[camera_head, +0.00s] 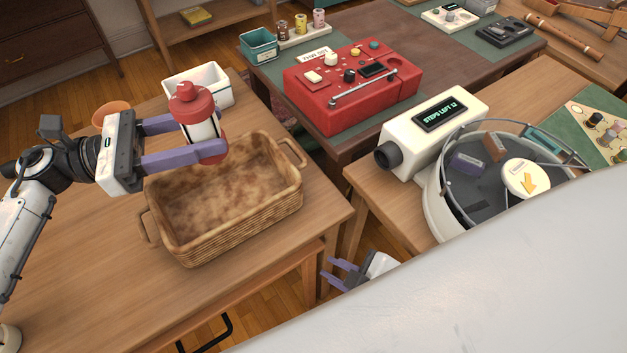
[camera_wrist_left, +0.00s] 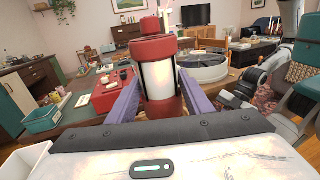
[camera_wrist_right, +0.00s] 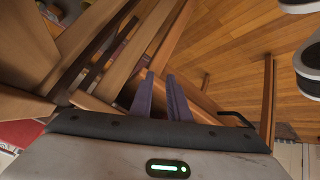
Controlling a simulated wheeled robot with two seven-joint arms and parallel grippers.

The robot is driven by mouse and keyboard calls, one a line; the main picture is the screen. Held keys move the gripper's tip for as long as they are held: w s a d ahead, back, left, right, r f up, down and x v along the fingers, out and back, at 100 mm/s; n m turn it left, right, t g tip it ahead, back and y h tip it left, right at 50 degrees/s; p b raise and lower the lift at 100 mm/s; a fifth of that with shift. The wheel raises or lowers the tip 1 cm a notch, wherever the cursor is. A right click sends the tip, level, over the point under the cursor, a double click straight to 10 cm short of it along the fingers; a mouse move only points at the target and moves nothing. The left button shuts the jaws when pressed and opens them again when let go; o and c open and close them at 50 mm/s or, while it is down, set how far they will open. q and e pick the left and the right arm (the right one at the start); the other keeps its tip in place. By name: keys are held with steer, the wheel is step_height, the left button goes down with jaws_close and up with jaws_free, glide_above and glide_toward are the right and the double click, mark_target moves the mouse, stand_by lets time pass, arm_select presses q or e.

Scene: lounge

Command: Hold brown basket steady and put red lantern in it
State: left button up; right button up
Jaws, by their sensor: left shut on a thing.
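The brown wicker basket (camera_head: 240,222) stands upright and empty on the wooden table, with a handle at each end. The red lantern (camera_head: 190,96), with a pale middle, is upright between the purple fingers of my left gripper (camera_head: 213,137). It also fills the middle of the left wrist view (camera_wrist_left: 158,75). My left gripper is shut on it and holds it above the basket's far left part. The lantern's lower end is partly hidden by the near finger. My right gripper (camera_head: 332,275) is low beside the table's right edge, away from the basket, its fingers apart and empty.
A white bin (camera_head: 212,82) stands behind the basket. An orange bowl (camera_head: 108,110) is partly hidden behind my left gripper. A red device (camera_head: 350,88) and a cream projector-like box (camera_head: 432,125) stand on other tables. The wooden table (camera_head: 90,262) is clear in front of the basket.

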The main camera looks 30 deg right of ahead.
steer(key=w+d+r+n+t+h, duration=0.1)
steer(key=d+r+n+h, duration=0.15)
steer(key=r+n, duration=1)
steer(key=n+t+y, duration=0.3)
steer(key=n+t, duration=0.2)
steer(key=n, duration=1.2)
glide_toward(284, 158)
steer(key=shift+h, duration=0.25)
steer(key=x, duration=0.9)
steer(key=shift+w+a, duration=0.2)
steer(key=shift+c, duration=0.2)
jaws_close()
